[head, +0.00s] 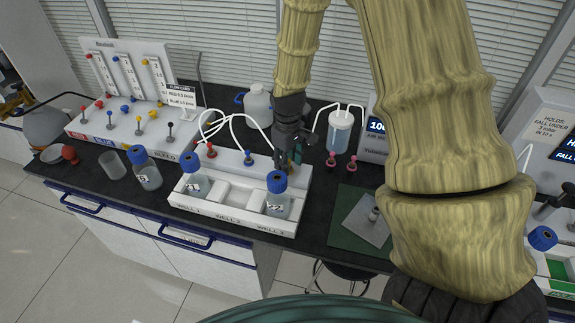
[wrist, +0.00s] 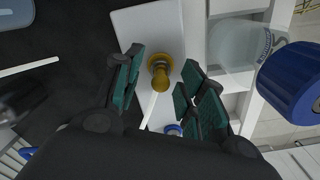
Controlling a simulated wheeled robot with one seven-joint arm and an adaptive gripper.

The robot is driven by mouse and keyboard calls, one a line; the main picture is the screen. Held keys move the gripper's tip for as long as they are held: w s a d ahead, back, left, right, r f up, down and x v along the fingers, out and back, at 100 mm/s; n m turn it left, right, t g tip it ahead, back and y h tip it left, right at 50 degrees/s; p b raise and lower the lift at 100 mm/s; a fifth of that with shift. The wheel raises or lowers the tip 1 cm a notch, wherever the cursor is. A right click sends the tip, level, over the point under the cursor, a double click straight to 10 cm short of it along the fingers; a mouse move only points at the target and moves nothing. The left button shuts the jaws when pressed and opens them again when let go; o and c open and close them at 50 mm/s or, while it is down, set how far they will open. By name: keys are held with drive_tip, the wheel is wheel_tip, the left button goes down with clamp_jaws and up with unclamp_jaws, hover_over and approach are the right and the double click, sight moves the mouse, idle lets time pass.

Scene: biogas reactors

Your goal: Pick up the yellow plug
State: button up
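The yellow plug (wrist: 159,73) stands on the back ledge of the white well tray (head: 235,220), seen from above in the wrist view. My gripper (wrist: 160,86) is open, with one teal-padded finger on each side of the plug. Gaps show between both fingers and the plug, so it is not gripped. In the head view my gripper (head: 290,158) points down behind the right end of the tray, and it mostly hides the plug there.
A blue-capped bottle (head: 278,195) stands in well 3, close to my gripper; its cap (wrist: 294,80) fills the right of the wrist view. Another bottle (head: 195,177) stands in well 1. A blue plug (head: 248,158) and white tubes (head: 232,120) lie left of my gripper.

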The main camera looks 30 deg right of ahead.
drive_tip(key=shift+s, duration=0.1)
clamp_jaws()
drive_tip(key=shift+r, duration=0.1)
